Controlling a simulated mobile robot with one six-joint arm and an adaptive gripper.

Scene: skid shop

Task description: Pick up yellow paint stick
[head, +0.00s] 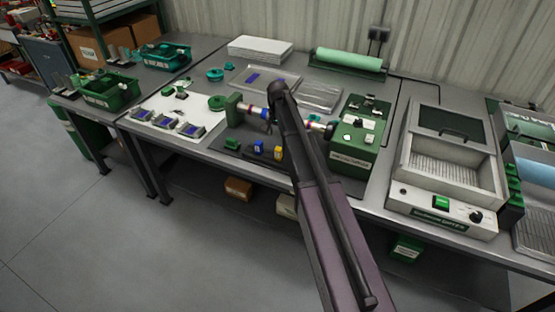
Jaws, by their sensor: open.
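A small yellow block (278,153), which looks like the yellow paint stick, stands on a dark mat (235,141) at the front of the bench, just left of my arm. A similar blue block (258,147) stands to its left. My dark arm reaches from the bottom of the picture up over the bench. My gripper (269,127) shows only as a small dark part left of the arm, above and behind the two blocks and apart from the yellow one. It is open; most of it is hidden by the arm.
A banded shaft runs between a green end block (234,109) and a green machine housing (354,148), behind the blocks. A white board (170,119) with small devices lies left. A grey bath unit (446,170) stands right. Green bins (110,91) sit far left.

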